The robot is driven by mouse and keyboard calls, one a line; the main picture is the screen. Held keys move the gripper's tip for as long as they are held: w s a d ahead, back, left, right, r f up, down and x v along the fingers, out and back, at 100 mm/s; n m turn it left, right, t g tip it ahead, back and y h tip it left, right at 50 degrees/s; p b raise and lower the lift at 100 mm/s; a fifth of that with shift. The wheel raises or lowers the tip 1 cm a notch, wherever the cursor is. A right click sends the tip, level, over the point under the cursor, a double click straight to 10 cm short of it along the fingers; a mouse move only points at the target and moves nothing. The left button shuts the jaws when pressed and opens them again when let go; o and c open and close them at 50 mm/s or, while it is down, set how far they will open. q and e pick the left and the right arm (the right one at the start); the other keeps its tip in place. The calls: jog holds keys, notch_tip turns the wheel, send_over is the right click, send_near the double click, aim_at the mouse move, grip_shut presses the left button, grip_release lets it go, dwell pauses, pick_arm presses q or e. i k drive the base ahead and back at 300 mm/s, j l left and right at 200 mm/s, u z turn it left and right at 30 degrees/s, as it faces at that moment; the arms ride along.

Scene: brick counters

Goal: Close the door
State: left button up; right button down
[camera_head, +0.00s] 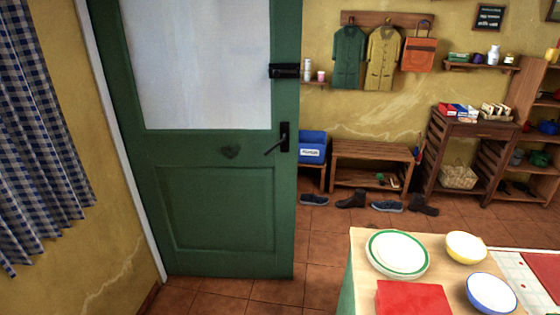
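A green door (218,220) with a pale glazed upper panel stands upright at the left of the head view. Its left edge runs along a white frame post (117,130). Its right edge stands free, with the floor and a far wall showing past it, so the door looks open. A black lever handle (283,138) is near its right edge, with a black latch fitting (284,71) above. Neither of my grippers is in view.
A counter (360,250) with plates, bowls and a red item (412,298) stands at the lower right, close to the door. Shoes (351,199) lie by a wooden bench (372,151) at the back. A checked curtain (40,150) hangs at left. Tiled floor (322,262) is clear between door and counter.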

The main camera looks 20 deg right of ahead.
aim_at(215, 205)
jog(key=i+j+z, duration=0.2)
jog(key=i+j, duration=0.15)
jog(key=j, duration=0.3)
jog(key=i+j+z, duration=0.1)
jog(key=j, duration=0.25)
jog(key=i, duration=0.05)
